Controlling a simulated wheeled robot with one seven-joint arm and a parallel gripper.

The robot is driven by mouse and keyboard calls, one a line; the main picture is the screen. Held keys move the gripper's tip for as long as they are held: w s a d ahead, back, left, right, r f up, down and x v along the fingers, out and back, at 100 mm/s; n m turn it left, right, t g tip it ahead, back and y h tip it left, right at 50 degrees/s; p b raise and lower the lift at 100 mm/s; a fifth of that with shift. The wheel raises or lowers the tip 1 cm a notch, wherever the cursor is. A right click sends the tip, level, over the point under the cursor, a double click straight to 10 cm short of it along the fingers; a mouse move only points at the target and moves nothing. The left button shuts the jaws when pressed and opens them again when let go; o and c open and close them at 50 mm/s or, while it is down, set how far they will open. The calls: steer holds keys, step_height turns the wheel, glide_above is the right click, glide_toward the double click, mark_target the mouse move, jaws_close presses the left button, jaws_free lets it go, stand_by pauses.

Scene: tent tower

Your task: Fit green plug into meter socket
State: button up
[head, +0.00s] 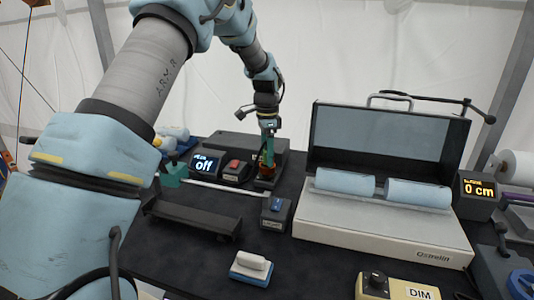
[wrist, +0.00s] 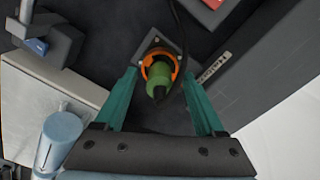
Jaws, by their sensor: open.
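A green plug (wrist: 158,78) with a black cable sits inside an orange ring (wrist: 176,66) on a grey square base (wrist: 152,45) in the wrist view. How deep it sits is hard to tell. My gripper (wrist: 160,76) is open, its teal fingers on either side of the plug with gaps showing. In the head view my gripper (head: 267,150) points down over the small base (head: 265,183), largely hiding the plug. A display box reading "off" (head: 205,164) stands left of it. I cannot tell whether the orange ring is the meter socket.
A box with a red top (head: 235,171) stands close left of my gripper, and a blue-switch box (head: 276,213) in front. A large open case (head: 385,225) with blue rolls fills the right. A white-and-blue block (head: 251,267) lies near the front.

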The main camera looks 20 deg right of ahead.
step_height(320, 180, up, 11)
steer(key=b, duration=0.3)
steer(key=shift+f, duration=0.1)
stand_by(0.5)
steer(key=s+a+f+n, duration=0.2)
steer(key=s+a+n, duration=0.15)
steer(key=a, duration=0.65)
steer(key=s+a+f+n+t, duration=0.1)
steer(key=s+a+f+n, duration=0.1)
steer(key=a+n, duration=0.5)
steer(key=s+a+f+n, duration=0.2)
steer(key=a+n, duration=0.1)
steer(key=a, duration=0.9)
steer(key=s+a+f+n, duration=0.2)
steer(key=s+a+n, duration=0.3)
steer(key=s+a, duration=0.2)
steer(key=shift+s+a+f+t, duration=0.2)
steer(key=shift+s+f+t, duration=0.15)
steer(key=shift+s, duration=0.8)
